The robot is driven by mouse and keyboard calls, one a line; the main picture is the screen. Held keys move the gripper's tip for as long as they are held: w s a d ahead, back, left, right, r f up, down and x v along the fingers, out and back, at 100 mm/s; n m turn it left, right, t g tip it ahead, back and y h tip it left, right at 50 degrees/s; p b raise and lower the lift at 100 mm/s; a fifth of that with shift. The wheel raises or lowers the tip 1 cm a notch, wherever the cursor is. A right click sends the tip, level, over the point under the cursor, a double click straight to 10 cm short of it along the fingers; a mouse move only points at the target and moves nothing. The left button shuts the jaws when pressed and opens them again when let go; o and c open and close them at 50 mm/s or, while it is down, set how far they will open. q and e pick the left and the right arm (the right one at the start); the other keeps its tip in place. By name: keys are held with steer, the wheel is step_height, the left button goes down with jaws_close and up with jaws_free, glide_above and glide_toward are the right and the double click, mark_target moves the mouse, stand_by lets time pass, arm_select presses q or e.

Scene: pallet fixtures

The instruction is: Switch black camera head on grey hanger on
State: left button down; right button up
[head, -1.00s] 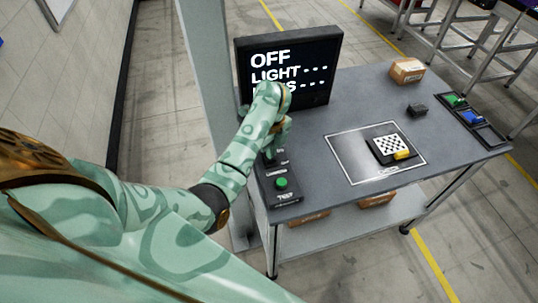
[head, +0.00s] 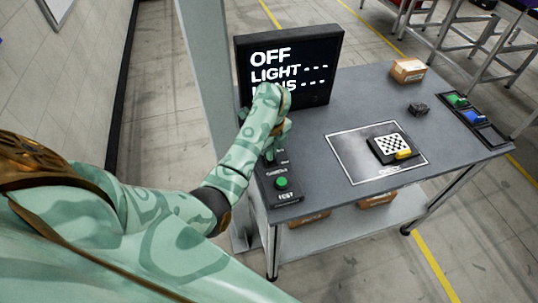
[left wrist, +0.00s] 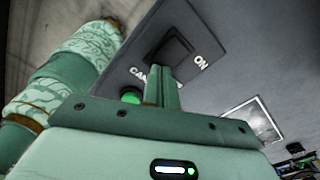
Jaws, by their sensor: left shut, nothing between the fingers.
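A black control box (head: 270,187) with a green button (head: 282,182) and a TEST label lies at the table's left end. The left wrist view shows its black rocker switch (left wrist: 178,47), with ON and partly hidden CAMERA lettering beside it. My left gripper (head: 271,153) is shut and empty over the box. In the left wrist view, its fingers (left wrist: 164,86) are close to the switch; I cannot tell whether they touch. A black monitor (head: 325,93) reads OFF and LIGHT with dashes; my arm partly covers the lowest line. No camera head is recognisable. My right gripper is not in view.
A grey post (head: 207,80) stands left of the monitor. The grey table (head: 350,105) holds a framed plate (head: 347,160) with a checkered target (head: 388,142), a small black block (head: 418,109), a cardboard box (head: 407,71) and a tray with green and blue pieces (head: 473,118).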

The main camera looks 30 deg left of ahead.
arm_select(q)
steer(key=shift+f, duration=0.3)
step_height(320, 180, up, 7)
steer(key=p, duration=0.6)
steer(key=shift+r, duration=0.1)
stand_by(0.3)
steer(key=shift+s+f, duration=0.1)
steer(key=shift+f, duration=0.1)
